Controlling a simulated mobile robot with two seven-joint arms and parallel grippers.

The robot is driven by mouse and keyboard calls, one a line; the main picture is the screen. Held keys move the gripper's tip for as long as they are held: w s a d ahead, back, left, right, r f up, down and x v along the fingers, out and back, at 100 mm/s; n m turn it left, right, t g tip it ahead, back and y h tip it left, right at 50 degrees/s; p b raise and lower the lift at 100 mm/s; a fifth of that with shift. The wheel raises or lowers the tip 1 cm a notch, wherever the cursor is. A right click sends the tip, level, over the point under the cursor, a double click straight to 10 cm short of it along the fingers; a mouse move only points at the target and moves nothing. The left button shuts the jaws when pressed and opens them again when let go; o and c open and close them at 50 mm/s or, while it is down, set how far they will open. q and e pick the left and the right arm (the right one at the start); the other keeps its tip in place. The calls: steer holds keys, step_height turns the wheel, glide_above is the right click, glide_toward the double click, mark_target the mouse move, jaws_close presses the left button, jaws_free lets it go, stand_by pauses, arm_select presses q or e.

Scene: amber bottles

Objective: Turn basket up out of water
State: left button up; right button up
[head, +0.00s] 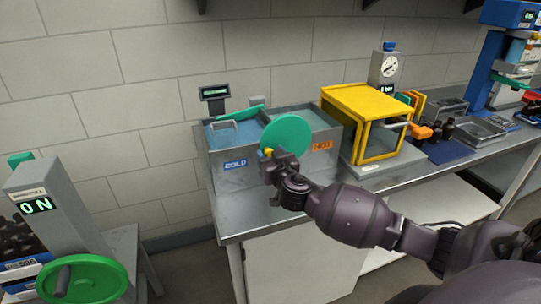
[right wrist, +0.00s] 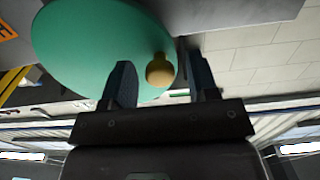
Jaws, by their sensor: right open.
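A grey metal water bath (head: 212,177) stands on the bench, with a blue COLD label on its left front and an orange HOT label on its right. A green disc (head: 285,137) with a small yellow knob (head: 267,152) is at its front. My right gripper (head: 264,156) is at the knob. In the right wrist view, its open fingers (right wrist: 162,75) stand either side of the yellow knob (right wrist: 159,72), with gaps visible, in front of the green disc (right wrist: 85,45). A wire handle (head: 222,126) shows in the cold side. I cannot make out the basket itself. My left gripper is out of view.
A yellow-framed box (head: 362,100) stands right of the bath, with a gauge post (head: 385,70) behind it. Dark bottles (head: 444,130) and a metal tray (head: 480,131) are farther right. A post with a green handwheel (head: 82,280) is at the left. The bench front is clear.

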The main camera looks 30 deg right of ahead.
steer(key=shift+c, duration=0.2)
steer(key=c, duration=0.7)
jaws_close()
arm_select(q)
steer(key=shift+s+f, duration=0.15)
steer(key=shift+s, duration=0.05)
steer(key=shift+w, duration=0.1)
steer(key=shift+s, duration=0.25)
